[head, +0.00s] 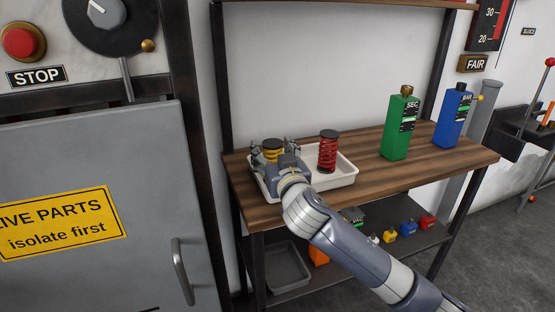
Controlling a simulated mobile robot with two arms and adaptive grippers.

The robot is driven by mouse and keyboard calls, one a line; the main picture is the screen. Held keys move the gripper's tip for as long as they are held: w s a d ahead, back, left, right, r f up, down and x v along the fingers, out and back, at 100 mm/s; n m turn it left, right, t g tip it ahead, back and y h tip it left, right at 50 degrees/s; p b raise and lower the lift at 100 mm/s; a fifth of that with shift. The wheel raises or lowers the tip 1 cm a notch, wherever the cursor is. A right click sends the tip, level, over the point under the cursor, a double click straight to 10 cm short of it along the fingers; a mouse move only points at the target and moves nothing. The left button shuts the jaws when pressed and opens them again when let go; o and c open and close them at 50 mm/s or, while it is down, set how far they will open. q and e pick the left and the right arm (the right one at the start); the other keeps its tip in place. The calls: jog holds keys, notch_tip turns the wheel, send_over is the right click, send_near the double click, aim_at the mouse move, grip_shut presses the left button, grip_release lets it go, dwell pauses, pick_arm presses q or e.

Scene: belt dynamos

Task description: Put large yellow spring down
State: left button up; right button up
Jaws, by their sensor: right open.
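The fingers are open, and the gripper hides the spring's lower part. I cannot tell whether a finger still touches the spring. My left gripper is not in view.
A red spring (328,152) stands upright in the tray, right of my gripper. A green bottle (401,127) and a blue bottle (452,118) stand on the wooden shelf (376,187) to the right. Small coloured items sit on the lower shelf. A grey cabinet (90,160) is at left.

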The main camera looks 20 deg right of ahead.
jog(key=shift+s, duration=0.3)
pick_arm(q)
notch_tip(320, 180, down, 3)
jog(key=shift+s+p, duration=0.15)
jog(key=shift+p, duration=0.15)
pick_arm(e)
jog(key=s, duration=1.1)
jog(key=shift+s+a, duration=0.2)
jog(key=shift+a, duration=0.05)
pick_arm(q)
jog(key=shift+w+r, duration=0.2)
